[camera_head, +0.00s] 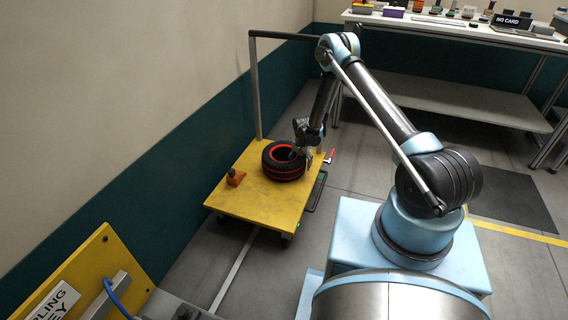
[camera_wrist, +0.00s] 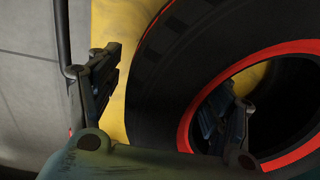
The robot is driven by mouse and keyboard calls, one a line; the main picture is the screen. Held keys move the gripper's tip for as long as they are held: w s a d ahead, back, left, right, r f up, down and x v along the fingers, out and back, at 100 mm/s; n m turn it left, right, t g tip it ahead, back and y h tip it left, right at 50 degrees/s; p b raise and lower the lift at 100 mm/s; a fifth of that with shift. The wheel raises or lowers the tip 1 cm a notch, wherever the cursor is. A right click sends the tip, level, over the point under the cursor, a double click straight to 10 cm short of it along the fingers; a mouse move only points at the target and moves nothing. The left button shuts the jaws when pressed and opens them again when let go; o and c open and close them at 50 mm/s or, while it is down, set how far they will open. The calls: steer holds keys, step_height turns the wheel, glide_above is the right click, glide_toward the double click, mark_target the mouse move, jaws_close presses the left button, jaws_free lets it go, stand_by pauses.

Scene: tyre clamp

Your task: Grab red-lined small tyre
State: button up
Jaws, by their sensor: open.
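The red-lined small tyre (camera_head: 284,161) lies flat on a yellow cart (camera_head: 262,203) in the head view. It is black with red rings, and in the wrist view the tyre (camera_wrist: 165,85) fills the right side. My gripper (camera_head: 306,154) is at the tyre's right rim in the head view. In the wrist view my gripper (camera_wrist: 165,98) is open. One finger is outside the tyre over the cart's edge, the other is over the tyre's hole. The tyre's wall lies between them. I cannot tell whether either finger touches it.
An orange block-like object (camera_head: 235,177) sits on the cart's left part. The cart has a tall handle frame (camera_head: 256,85) at the back. A wall stands to the left. A workbench (camera_head: 460,28) with many items is at the back right. Grey floor lies between.

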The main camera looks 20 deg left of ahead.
jaws_close()
steer(key=shift+r, duration=0.15)
stand_by(0.4)
